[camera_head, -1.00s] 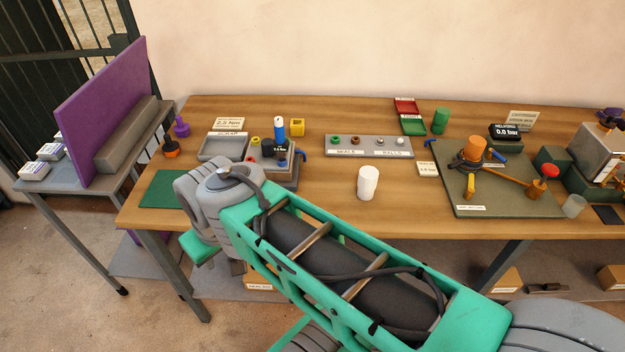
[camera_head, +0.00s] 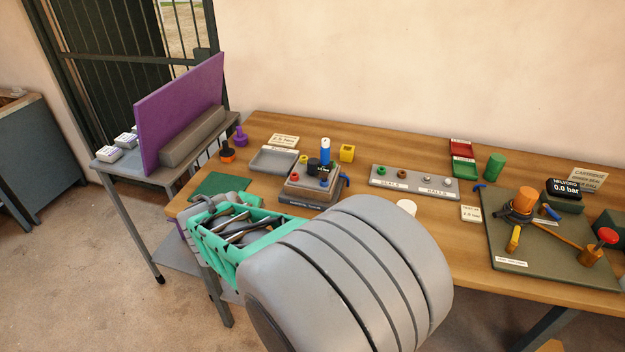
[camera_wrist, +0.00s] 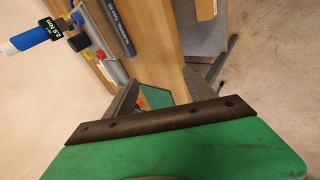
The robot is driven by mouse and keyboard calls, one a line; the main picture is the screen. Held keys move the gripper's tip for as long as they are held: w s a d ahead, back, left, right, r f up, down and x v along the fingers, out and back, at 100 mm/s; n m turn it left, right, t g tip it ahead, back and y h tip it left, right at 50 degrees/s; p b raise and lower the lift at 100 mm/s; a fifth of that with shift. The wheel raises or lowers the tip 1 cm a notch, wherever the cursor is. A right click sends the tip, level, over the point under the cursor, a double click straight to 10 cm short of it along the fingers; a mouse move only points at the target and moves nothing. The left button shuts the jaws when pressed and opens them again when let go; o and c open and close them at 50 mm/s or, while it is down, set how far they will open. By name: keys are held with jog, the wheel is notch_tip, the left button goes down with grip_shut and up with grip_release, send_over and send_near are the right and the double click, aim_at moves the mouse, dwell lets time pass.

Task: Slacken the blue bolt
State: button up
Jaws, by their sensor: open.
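The blue bolt (camera_head: 324,183) shows as a small blue head at the front of a grey fixture block (camera_head: 310,198), near a red and a yellow bolt head. A driver with a blue and white handle (camera_head: 325,150) and a black readout stands upright on the block. My gripper (camera_wrist: 162,92) is open and empty, apart from the block.
A green mat (camera_head: 220,185) lies at the bench's left end. A rack (camera_head: 414,181) of seals and balls is to the right. A purple panel (camera_head: 180,112) rises on the side table.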

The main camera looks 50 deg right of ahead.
aim_at(328, 160)
jog(key=s+d+n+h, duration=0.1)
jog(key=d+n+h, duration=0.2)
jog(key=d+n, duration=0.2)
jog(key=s+d+r+n+h, duration=0.1)
jog(key=d+n+h, duration=0.2)
jog(key=d, duration=0.6)
jog(key=s+d+n+h+b, duration=0.1)
jog(key=d+n+h, duration=0.2)
jog(key=d+n, duration=0.4)
jog(key=shift+s+r+h, duration=0.2)
jog(key=shift+s+h, duration=0.1)
jog(key=shift+d+r+n+t+h, duration=0.1)
jog(key=shift+d+n+t+h, duration=0.1)
jog(key=shift+n, duration=0.35)
jog(key=shift+d+r+n+t+h, duration=0.1)
jog(key=shift+n+t, duration=0.1)
jog(key=shift+n, duration=0.35)
jog(key=shift+w+d+r+n, duration=0.1)
jog(key=shift+d+r+n, duration=0.1)
jog(key=shift+n, duration=0.2)
jog(key=p+x, duration=0.1)
jog(key=x, duration=0.6)
jog(key=shift+w+p, duration=0.15)
jog(key=shift+p, duration=0.25)
grip_shut()
